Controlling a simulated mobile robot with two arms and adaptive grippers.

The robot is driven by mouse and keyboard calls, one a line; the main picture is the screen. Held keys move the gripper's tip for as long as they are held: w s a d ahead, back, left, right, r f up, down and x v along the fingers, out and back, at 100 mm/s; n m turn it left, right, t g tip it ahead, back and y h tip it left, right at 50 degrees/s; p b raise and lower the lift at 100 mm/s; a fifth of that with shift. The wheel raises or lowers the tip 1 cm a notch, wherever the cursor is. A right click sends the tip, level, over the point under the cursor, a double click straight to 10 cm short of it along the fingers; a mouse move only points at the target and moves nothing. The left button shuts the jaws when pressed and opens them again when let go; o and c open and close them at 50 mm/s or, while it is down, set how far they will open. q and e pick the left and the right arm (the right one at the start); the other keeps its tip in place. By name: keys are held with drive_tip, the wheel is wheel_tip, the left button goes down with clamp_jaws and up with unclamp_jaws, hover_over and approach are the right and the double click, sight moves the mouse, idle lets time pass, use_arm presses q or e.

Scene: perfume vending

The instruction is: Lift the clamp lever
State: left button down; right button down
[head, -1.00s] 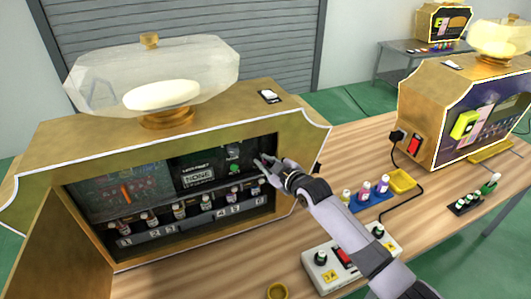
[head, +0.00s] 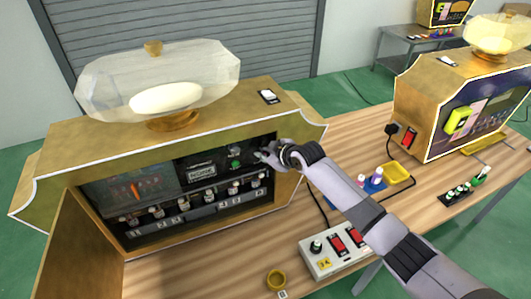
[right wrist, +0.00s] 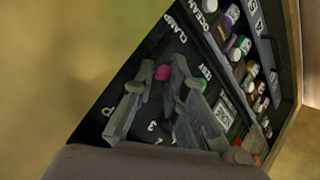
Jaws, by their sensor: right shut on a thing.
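The open gold vending machine (head: 100,170) has a dark inner panel with a "CLAMP" label, readable in the right wrist view. A lever with a pink knob (right wrist: 162,72) shows near that label, at the tips of my right gripper (right wrist: 164,90). My right gripper (head: 263,155) reaches into the right end of the panel in the head view. It is shut on the clamp lever; the fingers hide most of the lever, so its angle is unclear. My left gripper is not in view.
A row of small bottles (head: 183,208) stands inside the machine, left of my gripper. A glass dome (head: 160,80) tops the machine.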

drive_tip(key=c, duration=1.6)
unclamp_jaws()
drive_tip(key=v, duration=1.2)
drive_tip(key=shift+c, duration=0.3)
